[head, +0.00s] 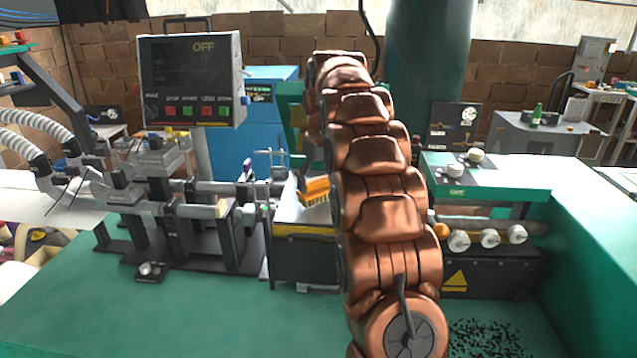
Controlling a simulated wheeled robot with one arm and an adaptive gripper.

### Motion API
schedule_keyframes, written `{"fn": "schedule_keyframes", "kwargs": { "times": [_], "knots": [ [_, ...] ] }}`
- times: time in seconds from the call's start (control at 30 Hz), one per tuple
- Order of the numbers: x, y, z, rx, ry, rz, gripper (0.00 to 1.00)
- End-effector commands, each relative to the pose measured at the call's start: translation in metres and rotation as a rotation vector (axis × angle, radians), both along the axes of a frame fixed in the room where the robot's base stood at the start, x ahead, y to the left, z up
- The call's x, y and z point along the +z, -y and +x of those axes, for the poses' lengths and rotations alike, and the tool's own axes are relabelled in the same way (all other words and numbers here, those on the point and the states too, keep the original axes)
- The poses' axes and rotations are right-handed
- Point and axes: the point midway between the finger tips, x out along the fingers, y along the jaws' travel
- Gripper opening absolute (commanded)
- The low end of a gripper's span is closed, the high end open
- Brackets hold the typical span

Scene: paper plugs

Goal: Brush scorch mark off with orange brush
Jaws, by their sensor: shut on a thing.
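The orange brush (315,186) shows just left of my copper-coloured arm, above the middle of the machine. Its yellowish bristles point down toward a pale metal surface (291,209). My gripper (315,168) is mostly hidden behind my arm; only a dark edge shows right above the brush. It is shut on the brush. I cannot tell whether the bristles touch the surface. I cannot make out a scorch mark; my arm covers part of that area.
A control box (191,80) reading OFF stands at the left. Rods and clamps (165,210) fill the machine's left side. White knobs (490,238) line its right side. Black bits lie on the green table (190,320), whose front left is mostly clear.

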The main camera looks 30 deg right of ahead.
Motion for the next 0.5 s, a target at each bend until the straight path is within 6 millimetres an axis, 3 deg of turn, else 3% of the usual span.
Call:
{"fn": "schedule_keyframes", "kwargs": {
  "times": [0.5],
  "knots": [
    [0.045, -0.001, 0.000, 0.001, 0.002, -0.001, 0.40]
  ]
}}
